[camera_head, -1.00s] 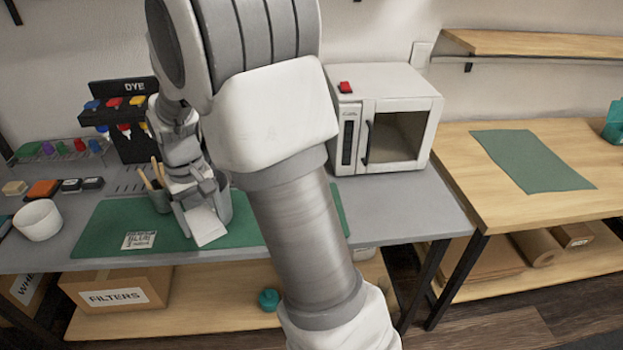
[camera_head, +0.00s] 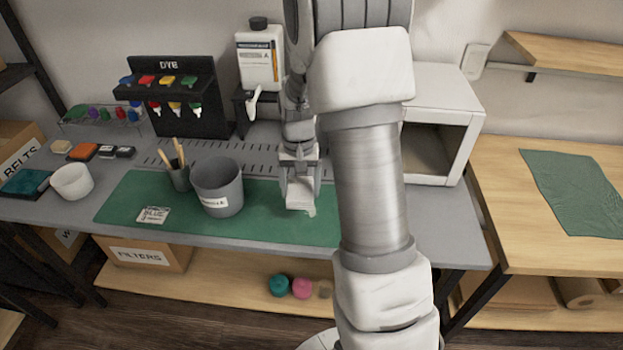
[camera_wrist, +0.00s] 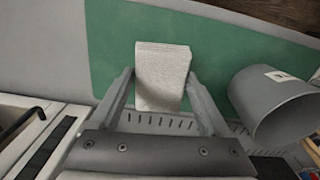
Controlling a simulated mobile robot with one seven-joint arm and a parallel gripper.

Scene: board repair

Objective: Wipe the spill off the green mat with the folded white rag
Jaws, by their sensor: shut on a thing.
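My gripper (camera_head: 300,180) points down over the right part of the green mat (camera_head: 262,222). It is shut on the folded white rag (camera_head: 299,198), which hangs below the fingers, close over or on the mat; I cannot tell if it touches. In the wrist view the rag (camera_wrist: 162,70) shows between the two fingers (camera_wrist: 160,88), with the green mat (camera_wrist: 112,45) around it. I make out no clear spill; a small pale patch (camera_head: 311,211) shows at the rag's lower right edge. The arm hides the mat's right end.
A grey bucket (camera_head: 217,188) stands on the mat left of my gripper, with a brush cup (camera_head: 180,178) and a printed card (camera_head: 153,215) further left. A white bottle (camera_head: 260,60) and dye rack (camera_head: 172,95) stand behind. A white oven-like box (camera_head: 452,112) is right.

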